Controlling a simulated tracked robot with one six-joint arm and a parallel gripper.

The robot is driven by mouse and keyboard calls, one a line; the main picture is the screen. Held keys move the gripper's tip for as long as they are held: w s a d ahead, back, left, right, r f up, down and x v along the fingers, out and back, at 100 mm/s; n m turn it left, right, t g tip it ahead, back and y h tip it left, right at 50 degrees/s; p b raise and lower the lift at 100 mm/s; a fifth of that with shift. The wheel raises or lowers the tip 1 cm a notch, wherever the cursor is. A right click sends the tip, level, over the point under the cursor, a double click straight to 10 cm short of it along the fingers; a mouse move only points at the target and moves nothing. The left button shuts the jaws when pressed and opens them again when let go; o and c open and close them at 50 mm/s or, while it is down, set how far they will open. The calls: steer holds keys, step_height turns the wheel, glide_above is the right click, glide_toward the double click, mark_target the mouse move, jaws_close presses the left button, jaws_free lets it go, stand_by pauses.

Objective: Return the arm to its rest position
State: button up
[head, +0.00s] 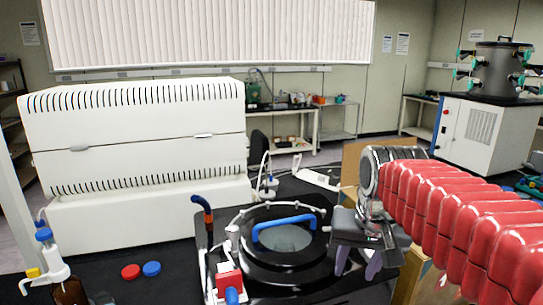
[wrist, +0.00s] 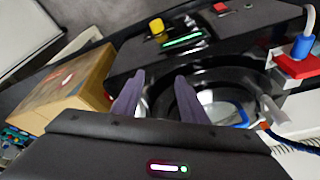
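My arm, under a red ribbed cover, reaches in from the right in the head view. My gripper (head: 358,268) hangs at its end, just right of a round black vessel (head: 265,272) with a clear lid and a blue handle (head: 284,228). Its two purple fingers are apart with nothing seen between them. In the wrist view, my gripper (wrist: 155,88) also shows spread, empty fingers. The vessel's black rim (wrist: 228,67) is beyond and right of them there. I cannot tell the exact gap between fingers and vessel.
A large white cabinet machine (head: 140,150) stands at left. Red (head: 131,271) and blue (head: 152,268) caps lie on the black bench. A cardboard box (wrist: 75,85) is left of the fingers. A white unit with a steel manifold (head: 500,68) stands at back right.

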steer(key=s+f+n+t, duration=0.1)
steer(key=s+f, duration=0.2)
steer(key=s, duration=0.4)
steer(key=s+a+f+n+t, duration=0.1)
steer(key=s+f, duration=0.3)
steer(key=s, duration=0.3)
steer(key=shift+f, duration=0.25)
steer(key=shift+w, duration=0.1)
stand_by(0.4)
